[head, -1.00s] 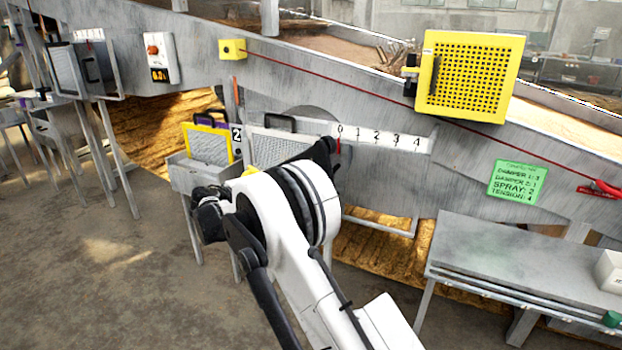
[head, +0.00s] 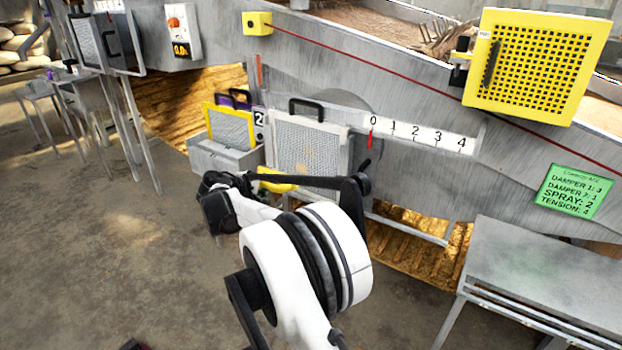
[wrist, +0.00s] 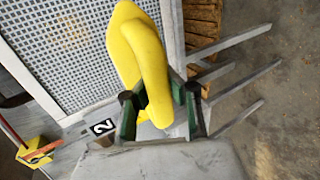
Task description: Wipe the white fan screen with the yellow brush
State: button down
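The white fan screen (head: 312,140) stands upright against the machine's side, with a black handle on top. Its white mesh (wrist: 70,62) fills the upper left of the wrist view and has a faint brownish patch. My gripper (wrist: 160,112) is closed around the yellow brush (wrist: 145,50), with a green-lined finger on each side of its curved yellow body. In the head view the brush (head: 277,182) shows in front of the screen's lower left part, partly hidden by my arm. I cannot tell whether the brush touches the mesh; its bristles are not visible.
A yellow-framed screen (head: 230,127) sits in a grey holder (head: 215,156) just left of the white screen. A number scale (head: 425,134) and yellow guard (head: 540,65) are to the right. A metal table (head: 540,255) stands at right; the left floor is open.

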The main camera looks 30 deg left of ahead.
jog(key=shift+a, duration=0.1)
jog(key=shift+w, duration=2.9)
jog(key=shift+w, duration=0.9)
